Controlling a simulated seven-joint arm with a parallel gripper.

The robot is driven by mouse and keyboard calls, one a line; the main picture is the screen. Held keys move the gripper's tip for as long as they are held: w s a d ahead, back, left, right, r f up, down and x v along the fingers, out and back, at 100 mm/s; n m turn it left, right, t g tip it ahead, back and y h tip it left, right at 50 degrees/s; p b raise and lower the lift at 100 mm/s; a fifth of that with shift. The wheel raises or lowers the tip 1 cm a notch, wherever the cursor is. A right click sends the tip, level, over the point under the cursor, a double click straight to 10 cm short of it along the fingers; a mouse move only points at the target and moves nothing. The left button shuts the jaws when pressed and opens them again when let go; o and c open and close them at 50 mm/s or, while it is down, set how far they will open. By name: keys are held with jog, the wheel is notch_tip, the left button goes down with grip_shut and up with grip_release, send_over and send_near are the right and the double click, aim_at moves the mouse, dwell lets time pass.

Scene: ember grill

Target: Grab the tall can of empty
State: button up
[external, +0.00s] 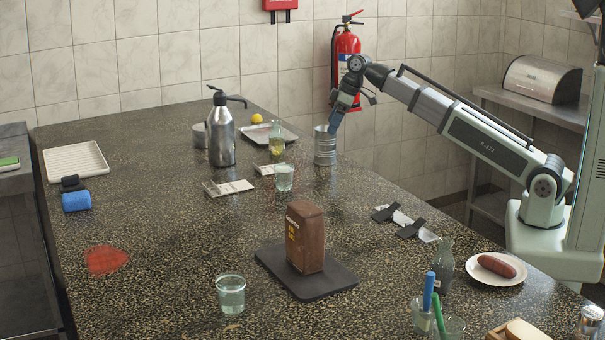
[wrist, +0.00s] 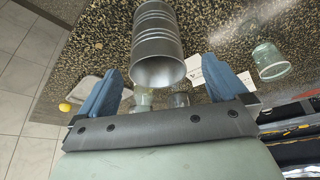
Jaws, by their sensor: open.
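The tall can (external: 325,147) is a ribbed, bare silver metal can with an open top. It stands upright near the far right edge of the counter. In the wrist view the can (wrist: 158,40) shows ahead of and between my two blue fingers, its open rim facing the camera. My gripper (external: 336,121) is at the top of the can in the external view, pointing down. In the wrist view my gripper (wrist: 162,68) is open, with a finger on either side of the can. Whether a finger touches the can cannot be told.
A glass bottle (external: 277,140), a drinking glass (external: 284,178) and a metal tray (external: 268,134) stand left of the can. A steel pump flask (external: 221,135) is farther left. The counter in front of the can is clear.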

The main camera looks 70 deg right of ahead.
aim_at(327, 136)
jog(key=shift+d+x, duration=0.1)
jog(key=shift+x, duration=1.65)
jog(key=shift+d+x, duration=0.15)
jog(key=shift+x, duration=1.65)
jog(key=shift+c, duration=0.3)
jog(key=c, duration=0.9)
jog(key=shift+o, duration=0.2)
jog(key=shift+r, duration=0.15)
